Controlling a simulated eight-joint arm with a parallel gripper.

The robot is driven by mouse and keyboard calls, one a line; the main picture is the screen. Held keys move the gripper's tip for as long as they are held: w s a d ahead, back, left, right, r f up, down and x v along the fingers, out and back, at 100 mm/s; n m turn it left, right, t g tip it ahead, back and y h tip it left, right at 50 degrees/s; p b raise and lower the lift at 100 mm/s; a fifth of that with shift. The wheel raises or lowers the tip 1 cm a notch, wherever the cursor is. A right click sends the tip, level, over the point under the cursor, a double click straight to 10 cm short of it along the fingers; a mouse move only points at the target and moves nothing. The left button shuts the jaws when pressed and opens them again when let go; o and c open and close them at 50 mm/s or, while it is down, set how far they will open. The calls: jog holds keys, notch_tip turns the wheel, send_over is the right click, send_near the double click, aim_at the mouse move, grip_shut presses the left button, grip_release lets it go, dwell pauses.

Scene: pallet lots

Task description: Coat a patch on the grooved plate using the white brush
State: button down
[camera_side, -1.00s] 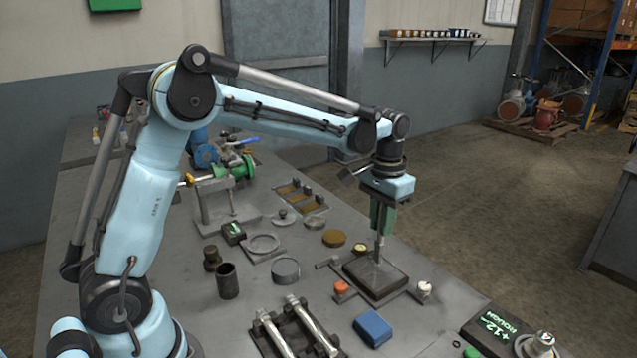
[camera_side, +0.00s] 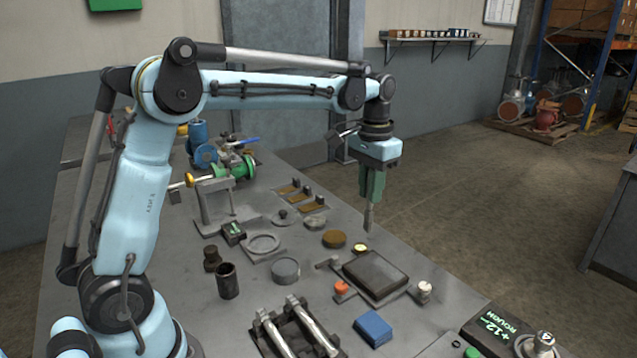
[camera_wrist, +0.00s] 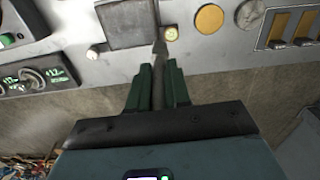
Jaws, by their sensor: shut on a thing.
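My gripper (camera_side: 371,196) has green fingers shut on a slim grey-tan tool, which I take for the brush (camera_side: 369,217). The tool points down, and its tip is raised clear of the bench, apart from the plate. In the wrist view, my gripper (camera_wrist: 158,70) holds the brush (camera_wrist: 159,50) between its fingers; whether it is white is unclear. A dark, flat, square plate (camera_side: 375,275), likely the grooved plate, lies in a fixture in front of and below the brush. It also shows at the top of the wrist view (camera_wrist: 125,22). I cannot make out grooves or a coating on it.
An orange knob (camera_side: 341,287) and a white knob (camera_side: 424,290) flank the plate. A yellow-topped round piece (camera_side: 360,248) and a brown disc (camera_side: 335,238) sit behind it. A blue block (camera_side: 373,328) lies in front. The bench edge is close on the right.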

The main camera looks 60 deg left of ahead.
jog(key=shift+r, duration=1.15)
jog(key=shift+s, duration=0.1)
